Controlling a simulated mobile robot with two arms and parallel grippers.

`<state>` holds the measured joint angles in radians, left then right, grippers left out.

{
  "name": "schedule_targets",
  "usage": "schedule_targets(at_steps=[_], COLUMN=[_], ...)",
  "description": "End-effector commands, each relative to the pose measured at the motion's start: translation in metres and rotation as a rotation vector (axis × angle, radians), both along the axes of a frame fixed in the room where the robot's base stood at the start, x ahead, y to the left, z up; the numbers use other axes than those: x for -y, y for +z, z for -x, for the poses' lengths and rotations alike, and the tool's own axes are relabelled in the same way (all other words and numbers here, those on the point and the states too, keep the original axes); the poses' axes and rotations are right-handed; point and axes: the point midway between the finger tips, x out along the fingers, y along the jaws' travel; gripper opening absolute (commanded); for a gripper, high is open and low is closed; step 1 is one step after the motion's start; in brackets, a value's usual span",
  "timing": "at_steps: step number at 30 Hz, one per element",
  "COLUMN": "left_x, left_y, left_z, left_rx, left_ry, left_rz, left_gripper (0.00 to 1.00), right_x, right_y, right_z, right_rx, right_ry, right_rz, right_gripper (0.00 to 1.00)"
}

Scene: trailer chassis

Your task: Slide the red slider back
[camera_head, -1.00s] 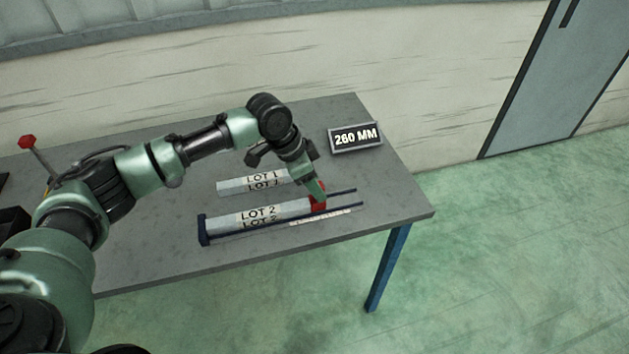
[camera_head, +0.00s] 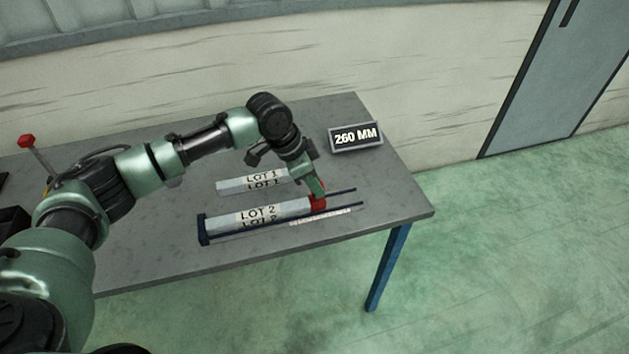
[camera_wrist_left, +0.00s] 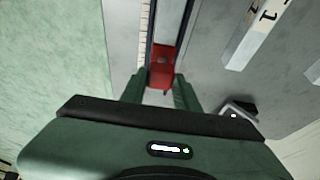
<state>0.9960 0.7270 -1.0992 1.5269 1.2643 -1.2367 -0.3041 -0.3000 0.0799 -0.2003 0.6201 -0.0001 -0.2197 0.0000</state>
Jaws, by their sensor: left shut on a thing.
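The red slider (camera_head: 318,203) sits on the dark blue rails of a measuring fixture (camera_head: 203,231), against the right end of the LOT 2 bar (camera_head: 262,214). My left gripper (camera_head: 318,191) comes down from above and is shut on the slider. In the left wrist view the slider (camera_wrist_left: 161,70) shows between the two green fingers (camera_wrist_left: 162,88). The fingers hide part of the slider in the head view. The rails run on a short way to the right of the slider. My right gripper is not in view.
The LOT 1 bar (camera_head: 235,186) lies behind the fixture on the grey table (camera_head: 160,255). A sign reading 260 MM (camera_head: 356,138) stands at the back right. A pale scale strip (camera_head: 322,217) lies along the front rail. The table's right end is clear.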

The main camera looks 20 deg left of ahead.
Motion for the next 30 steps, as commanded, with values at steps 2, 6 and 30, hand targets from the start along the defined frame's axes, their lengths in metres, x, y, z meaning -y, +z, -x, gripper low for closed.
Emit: schedule_targets(at_steps=[2,6,30], left_x=[0.000,0.000,0.046], left_y=[0.001,0.001,0.002], left_z=[0.000,0.000,-0.032], left_rx=[0.001,0.001,0.003], left_ry=[0.000,0.000,0.000], left_rz=[-0.001,0.000,0.005], left_gripper=[0.00,0.00,0.00], right_x=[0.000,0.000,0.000], right_y=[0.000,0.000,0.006], right_z=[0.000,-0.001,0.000], right_rx=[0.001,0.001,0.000], right_ry=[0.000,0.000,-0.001], right_rz=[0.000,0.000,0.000], right_gripper=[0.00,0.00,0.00])
